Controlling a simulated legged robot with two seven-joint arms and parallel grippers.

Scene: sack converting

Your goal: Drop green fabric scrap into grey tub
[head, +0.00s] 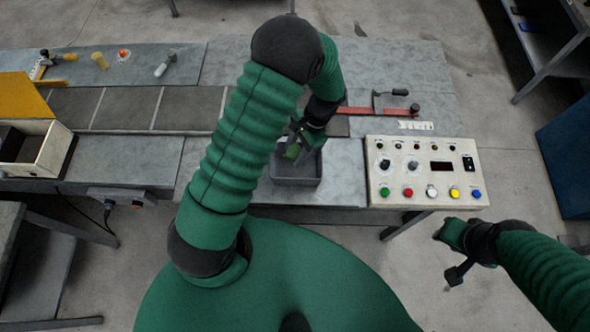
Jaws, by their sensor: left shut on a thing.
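The grey tub (298,182) sits on the metal table, left of the control panel. My left gripper (298,148) is over the tub, shut on the green fabric scrap (291,152). The scrap shows as a small green patch at the fingertips, above the tub's interior. My left arm hides part of the tub's left side.
A control panel (427,171) with several coloured buttons stands right of the tub. A red bar with a black-handled tool (392,103) lies behind it. Bare tabletop (345,185) lies between tub and panel.

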